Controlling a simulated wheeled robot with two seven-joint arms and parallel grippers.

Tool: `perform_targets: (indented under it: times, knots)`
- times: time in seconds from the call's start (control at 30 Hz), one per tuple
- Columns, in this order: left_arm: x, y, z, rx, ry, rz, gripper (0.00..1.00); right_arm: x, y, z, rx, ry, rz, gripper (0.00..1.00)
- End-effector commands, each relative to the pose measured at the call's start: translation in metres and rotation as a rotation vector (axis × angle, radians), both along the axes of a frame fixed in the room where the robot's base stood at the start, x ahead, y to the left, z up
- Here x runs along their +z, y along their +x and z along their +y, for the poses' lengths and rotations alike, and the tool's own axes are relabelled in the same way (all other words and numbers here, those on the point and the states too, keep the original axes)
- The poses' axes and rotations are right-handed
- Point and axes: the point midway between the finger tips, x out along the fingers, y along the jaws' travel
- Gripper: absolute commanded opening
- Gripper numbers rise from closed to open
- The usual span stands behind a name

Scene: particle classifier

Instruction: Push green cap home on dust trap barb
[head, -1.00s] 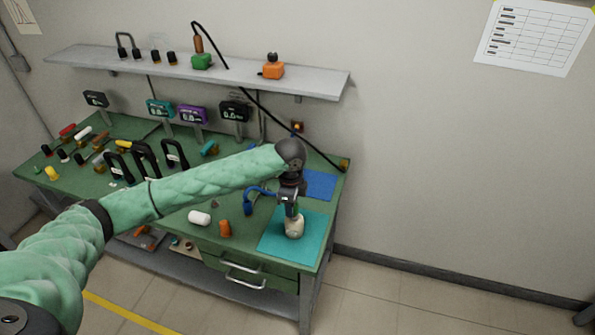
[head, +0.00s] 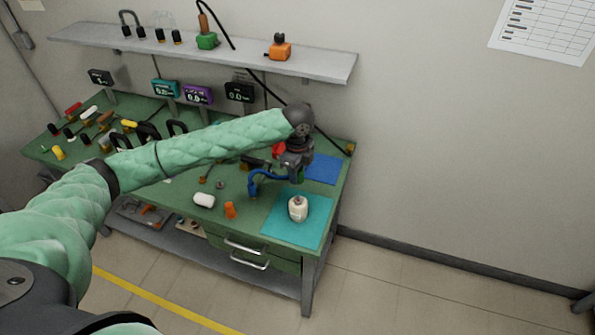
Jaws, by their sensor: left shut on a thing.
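The dust trap (head: 298,209) is a small cream bottle-like body with a darker top. It stands upright on the teal mat (head: 281,230) near the right end of the bench. My left gripper (head: 299,176) points down above and behind the trap in the picture, with a gap between them. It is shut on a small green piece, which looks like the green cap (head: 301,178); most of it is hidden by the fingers. The trap's barb is too small to make out. My right gripper is out of view.
A white cylinder (head: 204,200) and an orange piece (head: 231,210) lie left of the mat. A blue mat (head: 322,170) lies behind it. A shelf (head: 210,57) hangs above the green bench (head: 180,190).

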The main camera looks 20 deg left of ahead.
Motion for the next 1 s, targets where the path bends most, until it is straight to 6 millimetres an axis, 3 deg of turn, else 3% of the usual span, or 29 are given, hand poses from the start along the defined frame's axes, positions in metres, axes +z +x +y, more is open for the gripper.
perform_targets:
  times: [0.3,0.43,0.8,1.0]
  knots:
    - [0.002,0.0,0.001,0.042,0.0,0.001,0.08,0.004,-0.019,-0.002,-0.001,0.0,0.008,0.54]
    - [-0.013,-0.001,0.001,0.042,0.001,0.003,0.08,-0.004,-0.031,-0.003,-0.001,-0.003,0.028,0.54]
    - [-0.042,0.0,0.0,0.042,0.0,0.001,0.08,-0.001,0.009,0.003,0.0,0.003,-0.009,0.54]
    - [-0.055,0.0,0.0,0.042,-0.001,0.002,0.08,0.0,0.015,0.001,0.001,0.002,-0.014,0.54]
